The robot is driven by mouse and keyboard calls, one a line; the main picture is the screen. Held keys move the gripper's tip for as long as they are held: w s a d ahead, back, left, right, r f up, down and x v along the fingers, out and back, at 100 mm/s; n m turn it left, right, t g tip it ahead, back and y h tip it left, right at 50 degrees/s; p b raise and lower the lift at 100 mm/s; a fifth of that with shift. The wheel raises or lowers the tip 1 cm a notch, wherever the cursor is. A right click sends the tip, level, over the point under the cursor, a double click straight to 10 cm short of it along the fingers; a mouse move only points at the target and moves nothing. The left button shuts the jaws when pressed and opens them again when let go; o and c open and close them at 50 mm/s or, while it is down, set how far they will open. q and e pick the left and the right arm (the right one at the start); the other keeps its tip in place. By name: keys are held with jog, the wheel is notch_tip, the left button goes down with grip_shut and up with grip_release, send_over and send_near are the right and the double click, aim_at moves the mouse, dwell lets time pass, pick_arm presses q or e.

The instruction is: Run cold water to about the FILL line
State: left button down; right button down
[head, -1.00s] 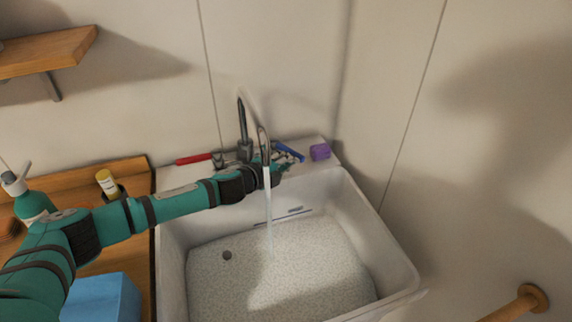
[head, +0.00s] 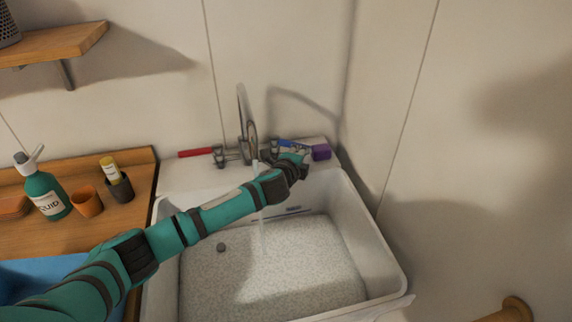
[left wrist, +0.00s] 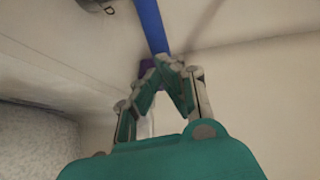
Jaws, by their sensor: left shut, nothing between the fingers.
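The sink (head: 382,235) is a white basin with a speckled bottom area and a round dark drain (head: 222,248). A thin, faint water stream (head: 262,235) falls from the chrome tap (head: 243,115), partly behind my left arm. A dark line with a small blue mark (head: 293,209) is on the far inner wall. I cannot tell the water level. The blue handle (head: 290,144) points right; it also shows in the left wrist view (left wrist: 152,25). My left gripper (head: 303,162) is shut and empty, close to the blue handle's outer end. The right gripper is out of view.
The red handle (head: 195,153) points left. A purple block (head: 321,152) sits on the ledge right of the gripper. A green pump bottle (head: 46,193), an orange cup (head: 87,201) and a dark holder (head: 120,189) stand on the wooden counter (head: 140,165). Walls rise behind and right.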

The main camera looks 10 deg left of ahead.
pick_arm(q)
jog(key=shift+w+d+f, duration=0.1)
jog(key=shift+w+d, duration=0.1)
jog(key=shift+w+n+y+b, duration=0.15)
jog(key=shift+n+y+b, duration=0.25)
jog(key=shift+y, duration=0.1)
jog(key=shift+w+f+n+y+b, duration=0.15)
jog(key=shift+w+n+y+b, duration=0.55)
jog(key=shift+n+y+b, duration=0.25)
jog(key=shift+w+d+n+y+b, duration=0.2)
jog(key=shift+w+n+y+b, duration=0.45)
jog(key=shift+y+b, duration=0.4)
jog(key=shift+w, duration=0.3)
jog(key=shift+w+b, duration=0.45)
jog(key=shift+w, duration=0.25)
jog(key=shift+w+r, duration=0.2)
jog(key=shift+w, duration=0.05)
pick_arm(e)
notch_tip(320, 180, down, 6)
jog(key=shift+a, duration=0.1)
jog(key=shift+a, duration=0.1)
